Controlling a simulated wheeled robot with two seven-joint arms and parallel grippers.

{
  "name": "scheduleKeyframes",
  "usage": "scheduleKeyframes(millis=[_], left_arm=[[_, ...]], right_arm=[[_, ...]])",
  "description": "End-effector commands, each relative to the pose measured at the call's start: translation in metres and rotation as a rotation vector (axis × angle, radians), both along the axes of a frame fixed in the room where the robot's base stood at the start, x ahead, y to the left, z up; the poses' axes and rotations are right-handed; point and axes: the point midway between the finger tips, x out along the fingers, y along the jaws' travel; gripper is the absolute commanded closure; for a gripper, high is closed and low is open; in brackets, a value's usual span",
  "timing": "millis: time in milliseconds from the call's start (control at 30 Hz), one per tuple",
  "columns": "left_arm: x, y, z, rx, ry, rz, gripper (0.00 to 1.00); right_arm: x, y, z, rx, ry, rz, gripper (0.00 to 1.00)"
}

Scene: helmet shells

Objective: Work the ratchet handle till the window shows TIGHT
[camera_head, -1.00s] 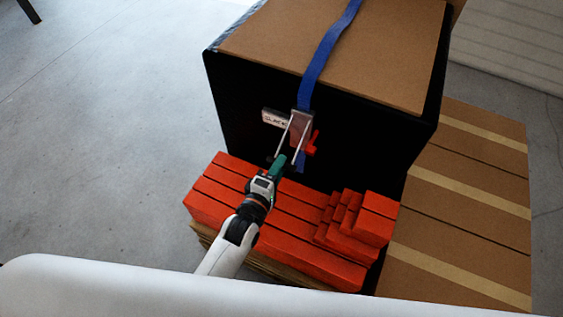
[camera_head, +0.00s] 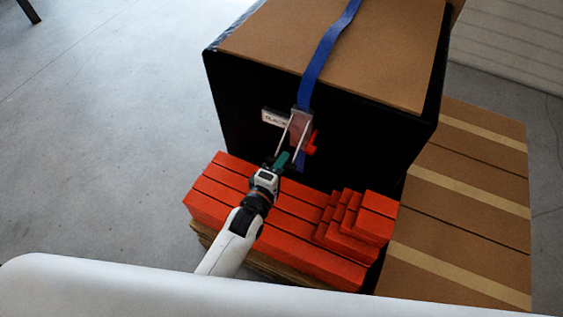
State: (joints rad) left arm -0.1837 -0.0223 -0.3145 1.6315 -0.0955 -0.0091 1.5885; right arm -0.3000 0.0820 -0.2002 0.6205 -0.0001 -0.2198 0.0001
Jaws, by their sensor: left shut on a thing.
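The ratchet (camera_head: 301,124) sits on the black front face of a large box, on a blue strap (camera_head: 325,50). Its handle (camera_head: 299,146) has two pale side bars that slant down toward me. A green piece (camera_head: 282,160) is at the lower end. The small white window (camera_head: 274,117) left of the ratchet seems to read SLACK; the letters are tiny. A red part (camera_head: 312,144) sticks out on the right. My left gripper (camera_head: 275,164) is shut on the handle's lower end; its fingertips are partly hidden. My right gripper is not in view.
The big box (camera_head: 370,55) has a brown top and black sides. Red blocks (camera_head: 285,215) lie stacked below the ratchet, under my left arm, with stepped ones at the right. Brown taped cartons (camera_head: 465,200) stand at the right.

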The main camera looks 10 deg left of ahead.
Motion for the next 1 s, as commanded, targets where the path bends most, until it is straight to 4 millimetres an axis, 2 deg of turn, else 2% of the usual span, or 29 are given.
scheduleKeyframes(millis=[167,533,1000], left_arm=[[0.002,-0.001,-0.01,-0.011,-0.032,0.0,1.0],[0.016,-0.005,-0.039,-0.079,-0.243,-0.001,1.0],[0.041,-0.013,-0.059,-0.075,-0.231,-0.001,1.0]], right_arm=[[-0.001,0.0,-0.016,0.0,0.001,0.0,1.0],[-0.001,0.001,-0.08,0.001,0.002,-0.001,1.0],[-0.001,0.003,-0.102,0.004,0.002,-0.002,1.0]])
